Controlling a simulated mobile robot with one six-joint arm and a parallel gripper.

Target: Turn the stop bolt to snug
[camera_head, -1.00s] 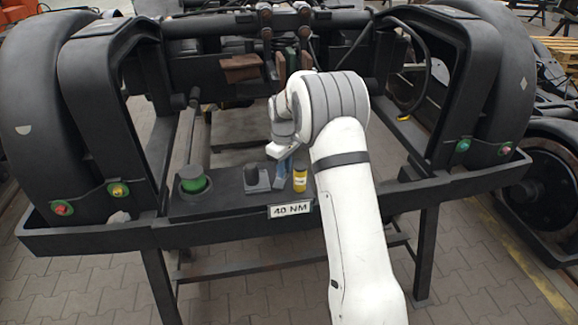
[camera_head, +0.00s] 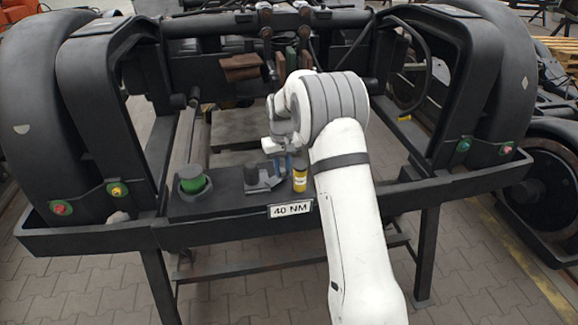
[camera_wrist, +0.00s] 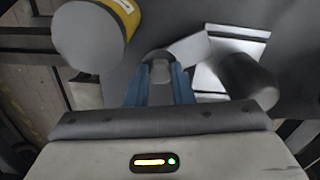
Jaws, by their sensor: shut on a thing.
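My gripper (camera_head: 284,168) is over the tool shelf, beside a dark upright piece on a block (camera_head: 252,175). In the wrist view its two blue fingers (camera_wrist: 160,85) are shut on a grey rounded piece (camera_wrist: 160,70). A light grey bar (camera_wrist: 188,49) lies just beyond and to the right of this piece; I cannot tell if they are joined. I cannot make out for sure which part is the stop bolt.
A yellow cylinder (camera_head: 300,179) stands close right of my gripper and shows large in the wrist view (camera_wrist: 122,12). A green round part (camera_head: 193,180) sits at the shelf's left. A "40 NM" sign (camera_head: 290,209) is on the shelf front. A dark frame surrounds the shelf.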

